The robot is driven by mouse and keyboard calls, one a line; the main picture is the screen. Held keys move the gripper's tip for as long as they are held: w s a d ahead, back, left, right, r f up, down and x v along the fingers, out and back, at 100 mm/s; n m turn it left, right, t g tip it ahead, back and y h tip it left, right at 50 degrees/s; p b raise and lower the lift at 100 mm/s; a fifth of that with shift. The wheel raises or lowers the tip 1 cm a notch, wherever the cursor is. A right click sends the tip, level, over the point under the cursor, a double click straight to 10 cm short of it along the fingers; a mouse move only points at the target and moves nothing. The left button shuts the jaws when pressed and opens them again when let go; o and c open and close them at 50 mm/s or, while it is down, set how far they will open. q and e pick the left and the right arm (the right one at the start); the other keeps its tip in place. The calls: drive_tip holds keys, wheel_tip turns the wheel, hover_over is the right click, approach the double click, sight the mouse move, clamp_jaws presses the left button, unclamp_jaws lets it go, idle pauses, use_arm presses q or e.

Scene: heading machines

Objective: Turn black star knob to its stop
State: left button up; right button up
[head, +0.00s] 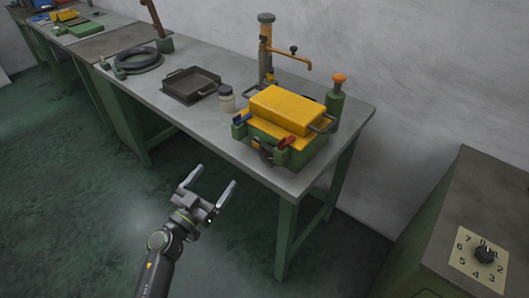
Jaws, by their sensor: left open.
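A black knob (484,254) sits at the centre of a pale plate (466,262) on top of the dark cabinet at the lower right. Digits ring the knob; its exact shape is too small to tell. Another dark round part (266,151), perhaps a knob, shows on the front of the green and yellow box; it is partly hidden and its shape is unclear. My left gripper (214,178) is open and empty, its two fingers apart, in front of the bench's front edge. It is well left of the cabinet knob and apart from everything. My right gripper is not in view.
The cabinet (490,190) stands right of the bench (205,128), with a floor gap between. On the bench are the yellow-topped box (288,108), a jar (227,99), a dark tray (190,86), a brass tap stand (265,50) and a green bottle (334,105).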

sight(267, 157)
use_arm(q)
drive_tip(key=s+d+f+m+g+h, duration=0.2)
drive_tip(key=d+f+m+g, duration=0.1)
drive_tip(key=m, duration=0.2)
drive_tip(key=x, duration=0.6)
drive_tip(key=b+x, duration=0.1)
drive_tip(key=x, duration=0.4)
drive_tip(key=f+x, duration=0.1)
drive_tip(key=x, duration=0.5)
drive_tip(key=shift+w+f+b, duration=0.1)
drive_tip(key=shift+w+b, duration=0.3)
drive_tip(key=shift+w, duration=0.1)
drive_tip(key=c, duration=1)
